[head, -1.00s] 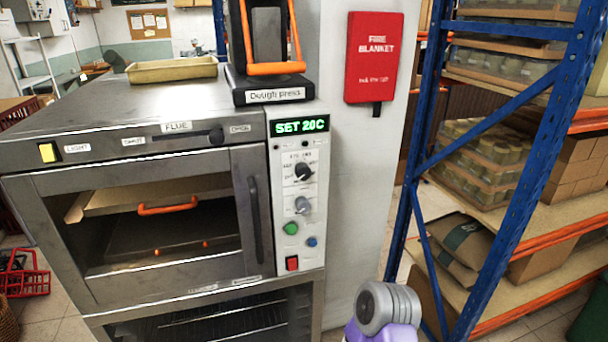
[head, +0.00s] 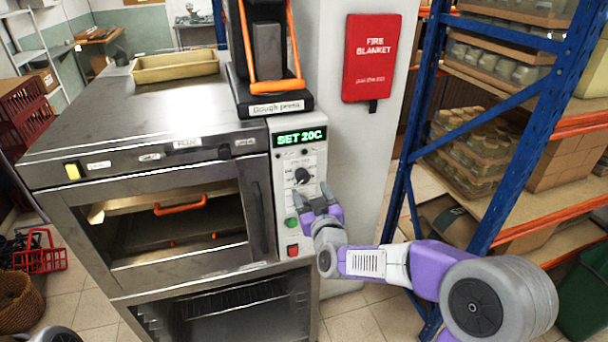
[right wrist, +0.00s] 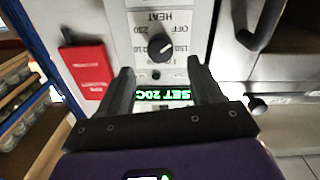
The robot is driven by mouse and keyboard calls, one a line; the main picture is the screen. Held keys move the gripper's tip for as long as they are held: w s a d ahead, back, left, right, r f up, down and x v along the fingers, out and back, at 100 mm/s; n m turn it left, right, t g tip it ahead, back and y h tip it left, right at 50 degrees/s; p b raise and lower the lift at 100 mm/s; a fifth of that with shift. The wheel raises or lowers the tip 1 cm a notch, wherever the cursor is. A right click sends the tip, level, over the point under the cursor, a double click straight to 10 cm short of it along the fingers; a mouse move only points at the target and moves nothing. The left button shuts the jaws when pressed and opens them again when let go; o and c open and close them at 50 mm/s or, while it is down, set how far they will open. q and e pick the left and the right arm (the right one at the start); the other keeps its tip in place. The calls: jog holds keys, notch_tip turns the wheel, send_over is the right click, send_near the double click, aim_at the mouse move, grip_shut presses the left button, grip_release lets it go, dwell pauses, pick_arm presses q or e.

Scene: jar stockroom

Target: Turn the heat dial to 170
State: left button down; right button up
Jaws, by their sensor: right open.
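The heat dial (head: 302,175) is a dark round knob on the oven's pale control panel, below the green display (head: 300,137), which reads SET 20C. In the right wrist view the dial (right wrist: 160,46) shows upside down, with HEAT, OFF, 230 and 150 printed around it. A pale mark shows on the knob, but I cannot tell exactly which number it points at. My right gripper (head: 317,194) is open and empty in front of the panel, just below the dial in the head view. Its fingers (right wrist: 160,68) are apart, short of the dial. My left gripper is out of view.
A green button (head: 291,222) and a red switch (head: 293,251) sit low on the panel. The dough press (head: 268,105) stands above it. A fire blanket (head: 370,58) hangs to the right, beside a blue shelf rack (head: 406,150).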

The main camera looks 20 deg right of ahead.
aim_at(304, 180)
jog(key=w, duration=0.4)
jog(key=w+p, duration=0.1)
jog(key=w, duration=0.1)
jog(key=shift+w+d+f, duration=0.15)
jog(key=shift+w+d, duration=0.15)
jog(key=shift+w, duration=0.1)
jog(key=shift+c, duration=0.2)
jog(key=c, duration=1)
